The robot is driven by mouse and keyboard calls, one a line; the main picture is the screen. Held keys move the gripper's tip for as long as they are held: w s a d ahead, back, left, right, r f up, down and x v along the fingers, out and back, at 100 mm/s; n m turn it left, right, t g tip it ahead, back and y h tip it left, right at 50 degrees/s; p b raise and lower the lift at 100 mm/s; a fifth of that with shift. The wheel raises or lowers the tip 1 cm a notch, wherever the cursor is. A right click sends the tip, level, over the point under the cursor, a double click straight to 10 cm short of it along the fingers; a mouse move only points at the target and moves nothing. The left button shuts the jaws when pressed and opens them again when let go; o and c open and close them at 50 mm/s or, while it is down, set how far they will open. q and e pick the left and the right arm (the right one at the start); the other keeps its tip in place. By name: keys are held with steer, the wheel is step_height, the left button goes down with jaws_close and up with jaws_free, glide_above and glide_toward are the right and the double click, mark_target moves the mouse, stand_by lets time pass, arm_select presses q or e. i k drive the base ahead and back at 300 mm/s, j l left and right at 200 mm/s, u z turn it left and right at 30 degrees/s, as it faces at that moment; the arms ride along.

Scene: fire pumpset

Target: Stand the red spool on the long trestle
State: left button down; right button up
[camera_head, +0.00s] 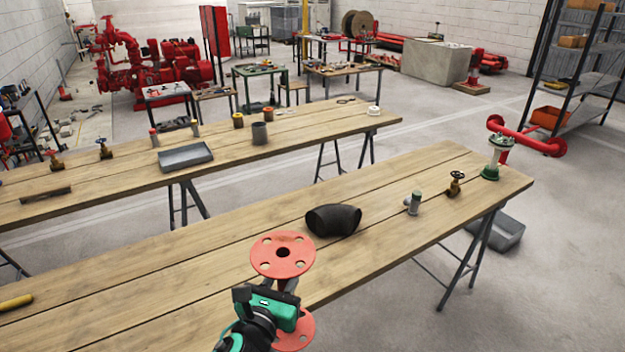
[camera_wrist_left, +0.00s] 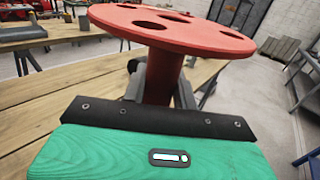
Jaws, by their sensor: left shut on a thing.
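The red spool (camera_head: 284,254) has a round drilled flange at each end and stands nearly upright in my left gripper (camera_head: 283,285). The gripper is shut around its narrow middle, and the spool also shows close up in the left wrist view (camera_wrist_left: 165,75). Its lower flange (camera_head: 297,330) is partly hidden by the gripper. It is by the front edge of the near wooden trestle table (camera_head: 180,262); I cannot tell whether it touches the top. A second long trestle table (camera_head: 110,190) stands behind. My right gripper is not in view.
A black pipe elbow (camera_head: 333,220) lies just beyond the spool. A grey fitting (camera_head: 414,203), a brass valve (camera_head: 455,184) and a green-and-white part (camera_head: 497,160) stand farther right. A yellow object (camera_head: 15,302) lies at left. The near table's left and middle boards are mostly clear.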

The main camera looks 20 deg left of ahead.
mark_target(330, 108)
steer(key=i+l+z, duration=0.55)
steer(key=i+z, duration=0.7)
steer(key=i, duration=0.25)
steer(key=i+l, duration=0.1)
steer(key=i, duration=2.65)
steer(key=i+u, duration=0.1)
steer(key=i, duration=0.85)
steer(key=i+l, duration=0.1)
steer(key=i, duration=0.8)
steer(key=i+j, duration=0.1)
steer(key=i, duration=0.85)
